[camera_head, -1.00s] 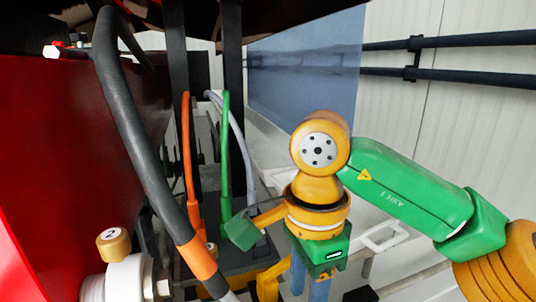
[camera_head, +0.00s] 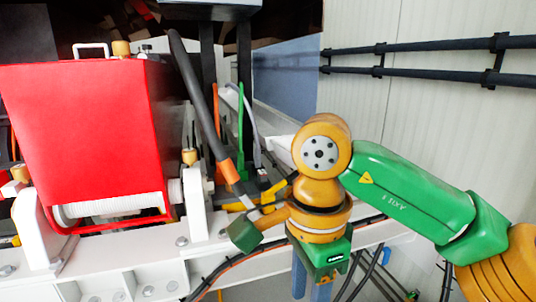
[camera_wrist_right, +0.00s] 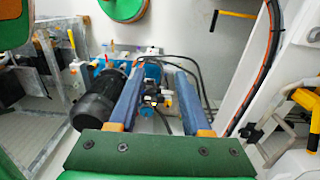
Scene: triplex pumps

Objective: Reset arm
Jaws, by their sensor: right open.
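My right arm, green and orange, comes in from the right in the head view, with its wrist in the middle of the picture. My right gripper (camera_head: 311,284) hangs below the wrist, its blue fingers pointing down and partly cut off by the bottom edge. In the right wrist view, the two blue fingers (camera_wrist_right: 160,72) stand well apart, with nothing held between them. Behind them is a black motor (camera_wrist_right: 101,98) among blue and orange fittings; it looks farther off than the fingers. My left gripper is not in view.
A red housing (camera_head: 85,130) on a white frame (camera_head: 125,272) stands at the left. A dark hose (camera_head: 197,95) with an orange band slopes down left of my wrist. Dark pipes (camera_head: 430,80) run along the pale right wall. Cables hang below my gripper.

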